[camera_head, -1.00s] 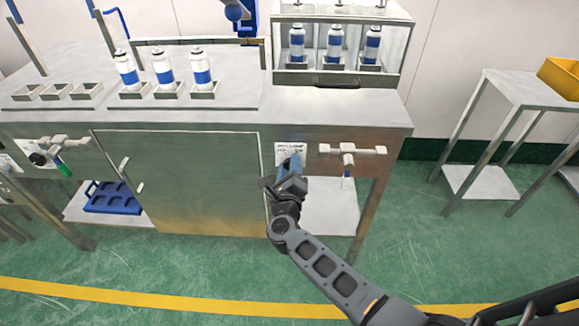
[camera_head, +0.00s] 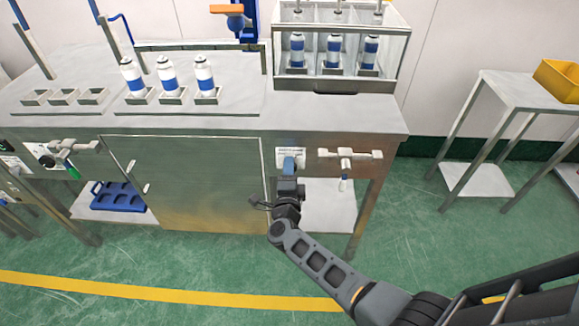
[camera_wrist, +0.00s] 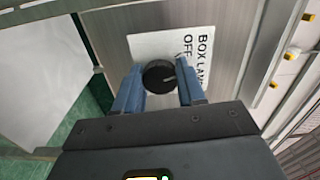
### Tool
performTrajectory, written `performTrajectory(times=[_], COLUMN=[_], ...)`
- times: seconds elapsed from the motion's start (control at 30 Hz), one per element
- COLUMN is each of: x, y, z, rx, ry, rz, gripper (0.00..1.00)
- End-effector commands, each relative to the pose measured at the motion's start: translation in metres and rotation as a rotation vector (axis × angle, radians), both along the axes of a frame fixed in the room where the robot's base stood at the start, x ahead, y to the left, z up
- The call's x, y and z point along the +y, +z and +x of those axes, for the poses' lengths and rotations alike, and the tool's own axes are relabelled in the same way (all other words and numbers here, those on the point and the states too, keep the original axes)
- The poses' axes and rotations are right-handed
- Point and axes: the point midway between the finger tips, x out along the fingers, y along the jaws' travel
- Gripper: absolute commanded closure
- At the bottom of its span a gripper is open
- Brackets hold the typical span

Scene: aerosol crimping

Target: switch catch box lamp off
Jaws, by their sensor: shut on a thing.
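A round black knob (camera_wrist: 158,76) sits on a white label plate (camera_wrist: 150,45) on the bench front. In the wrist view, the plate's visible text reads "BOX LAM" and "OFF", turned sideways and partly cut off by a finger. My gripper (camera_wrist: 159,84) has one blue finger on each side of the knob and is shut on it. A pale mark shows on the knob's right side. In the head view, my gripper (camera_head: 289,166) is at the same plate (camera_head: 291,152), and its fingers hide the knob. I cannot tell whether any lamp is lit.
A pipe valve (camera_head: 348,155) sticks out just right of the plate. A metal cabinet door (camera_head: 190,185) is to the left. Above, a clear-fronted case (camera_head: 335,20) holds three cans. Three more cans (camera_head: 167,75) stand in holders.

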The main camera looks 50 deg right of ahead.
Motion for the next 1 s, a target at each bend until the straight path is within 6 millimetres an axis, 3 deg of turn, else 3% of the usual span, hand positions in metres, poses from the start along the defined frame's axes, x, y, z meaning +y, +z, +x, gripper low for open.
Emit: performTrajectory(times=[0.4, 1.0], x=[0.0009, 0.0010], y=[-0.0004, -0.0015], z=[0.0005, 0.0003], rx=[0.166, 0.196], ry=[0.003, 0.003], rz=[-0.128, -0.151], gripper=[0.91, 0.91])
